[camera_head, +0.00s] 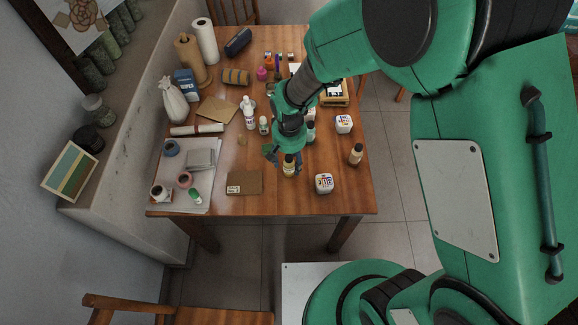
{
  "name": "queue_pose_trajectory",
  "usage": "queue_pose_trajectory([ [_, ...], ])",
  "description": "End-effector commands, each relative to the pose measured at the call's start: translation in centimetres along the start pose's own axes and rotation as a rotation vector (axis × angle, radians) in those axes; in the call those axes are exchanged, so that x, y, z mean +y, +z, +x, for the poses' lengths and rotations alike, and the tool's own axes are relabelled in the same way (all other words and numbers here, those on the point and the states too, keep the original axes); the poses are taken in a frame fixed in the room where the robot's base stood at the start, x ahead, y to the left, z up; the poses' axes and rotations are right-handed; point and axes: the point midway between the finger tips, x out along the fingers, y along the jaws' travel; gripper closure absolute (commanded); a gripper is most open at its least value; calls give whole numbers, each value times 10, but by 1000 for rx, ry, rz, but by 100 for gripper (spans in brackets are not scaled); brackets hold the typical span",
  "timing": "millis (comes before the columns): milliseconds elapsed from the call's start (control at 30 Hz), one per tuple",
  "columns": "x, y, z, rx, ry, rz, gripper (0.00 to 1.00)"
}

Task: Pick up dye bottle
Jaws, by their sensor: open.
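My gripper (285,160) hangs over the front middle of the wooden table, fingers pointing down and spread apart. A small bottle with yellowish contents (289,170) stands upright right under and between the fingertips; its top is partly hidden by the gripper. I cannot tell whether the fingers touch it. Other small bottles stand on the table: a similar one with a dark cap (356,155) to the right, a greenish-white one (310,132) just behind the gripper, a white one (250,116) and a small green-labelled one (264,125) to the left. No label that names dye is readable.
White printed tubs (324,184) and (344,123) stand to the right, a brown box (245,182) to the left. The wooden table (350,195) is bare at its front right. Rolls, tape and paper crowd the left; the wall ledge (130,150) borders it.

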Motion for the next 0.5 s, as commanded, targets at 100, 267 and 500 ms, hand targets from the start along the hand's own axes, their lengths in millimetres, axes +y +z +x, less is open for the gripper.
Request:
queue_pose_trajectory([
  [100, 0, -1, 18, -3, 1, 0, 44],
  [267, 0, -2, 34, -1, 0, 0, 44],
  [500, -1, -2, 40, 0, 0, 0, 44],
])
